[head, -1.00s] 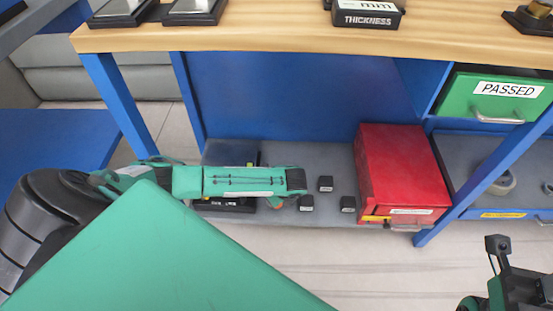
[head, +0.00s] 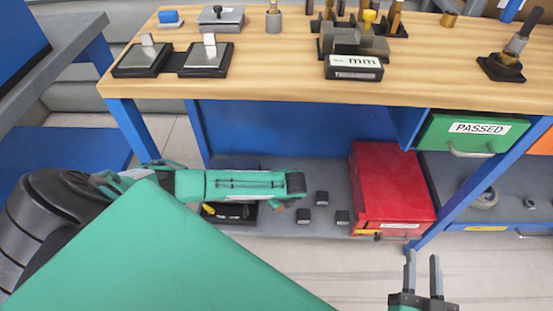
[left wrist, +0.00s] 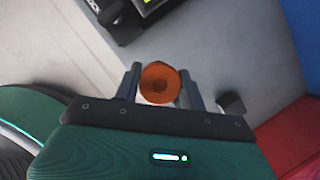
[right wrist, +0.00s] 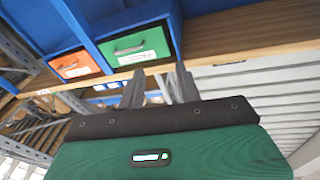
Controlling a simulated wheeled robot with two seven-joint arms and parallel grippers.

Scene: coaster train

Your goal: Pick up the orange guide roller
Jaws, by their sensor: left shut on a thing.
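The orange guide roller (left wrist: 160,83) shows in the left wrist view between the fingers of my left gripper (left wrist: 161,88), which is shut on it. In the head view my left arm reaches to the low grey shelf under the bench, and the gripper's fingers are mostly hidden behind its own wrist; only a small orange bit shows beside it. My right gripper (head: 423,275) is open and empty in front of the bench, at the lower right of the head view. In the right wrist view its fingers (right wrist: 160,88) stand apart with nothing between them.
Small black blocks (head: 321,198) and a red box (head: 385,190) stand on the grey shelf (head: 335,180) right of my left gripper. The wooden bench top (head: 270,75) is above, with a thickness gauge (head: 353,67) on it. A green PASSED drawer (head: 465,132) is at right.

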